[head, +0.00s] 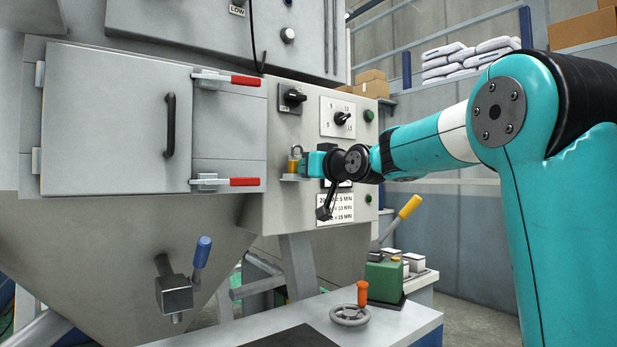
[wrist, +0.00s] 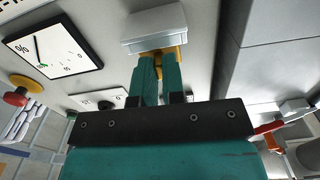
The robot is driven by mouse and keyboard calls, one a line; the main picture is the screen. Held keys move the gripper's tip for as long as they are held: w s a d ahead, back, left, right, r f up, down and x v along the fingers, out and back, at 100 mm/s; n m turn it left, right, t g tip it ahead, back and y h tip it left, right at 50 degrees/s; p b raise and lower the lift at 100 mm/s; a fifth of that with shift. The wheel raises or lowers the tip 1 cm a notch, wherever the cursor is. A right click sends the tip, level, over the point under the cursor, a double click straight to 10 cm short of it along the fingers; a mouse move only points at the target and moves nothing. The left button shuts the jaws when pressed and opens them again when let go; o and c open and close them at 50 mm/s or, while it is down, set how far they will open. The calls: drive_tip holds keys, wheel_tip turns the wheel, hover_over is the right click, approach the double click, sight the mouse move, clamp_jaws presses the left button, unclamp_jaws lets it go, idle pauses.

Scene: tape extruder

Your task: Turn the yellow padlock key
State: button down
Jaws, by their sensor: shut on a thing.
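The yellow padlock (head: 293,165) stands upright on a small ledge on the grey machine's front panel, left of my gripper in the head view. My gripper (head: 308,164) reaches it from the right, its fingertips right at the padlock. In the wrist view, the two teal fingers of my gripper (wrist: 160,62) are close together, shut at the padlock's key. Yellow of the padlock (wrist: 183,58) shows beside and behind the fingertips. The key itself is hidden by the fingers, so its turn angle cannot be told.
A grey door (head: 115,120) with a black handle and red latches is to the left. Rotary switches (head: 292,97) and a dial (head: 342,118) sit above my gripper. A red button (wrist: 16,95) shows in the wrist view. A handwheel (head: 350,315) stands on the bench below.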

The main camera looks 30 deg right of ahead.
drive_tip(key=shift+n, duration=0.4)
drive_tip(key=c, duration=1.5)
unclamp_jaws()
drive_tip(key=s, duration=0.5)
drive_tip(key=s+b, duration=0.1)
drive_tip(key=s, duration=0.5)
drive_tip(key=s+b, duration=0.1)
drive_tip(key=s, duration=0.5)
drive_tip(key=shift+s+d, duration=0.2)
drive_tip(key=shift+d, duration=0.1)
